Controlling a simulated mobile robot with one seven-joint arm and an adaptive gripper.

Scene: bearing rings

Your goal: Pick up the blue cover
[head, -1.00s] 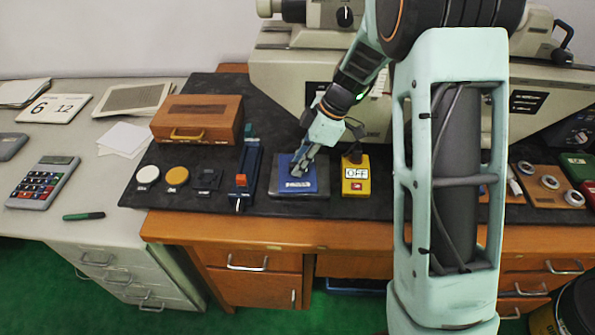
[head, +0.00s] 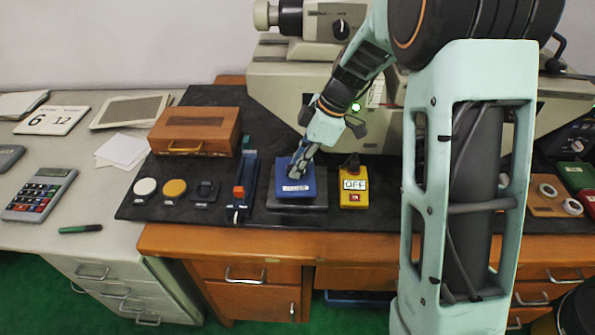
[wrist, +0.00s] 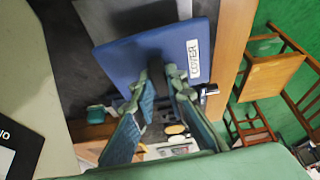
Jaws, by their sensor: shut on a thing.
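The blue cover (head: 292,190), a flat blue plate with a white label, is in my gripper (head: 302,163) in the head view. It appears a little above a dark grey base (head: 312,205) on the black mat. In the wrist view the blue cover (wrist: 125,62) fills the upper middle and its label reads COVER. My gripper (wrist: 155,78) is shut on the raised middle part of the cover, which the fingers mostly hide.
A yellow OFF switch box (head: 354,195) stands close on the right. A blue lever unit (head: 244,185) stands close on the left, with a wooden box (head: 195,133) behind it. A large beige machine (head: 275,85) stands behind.

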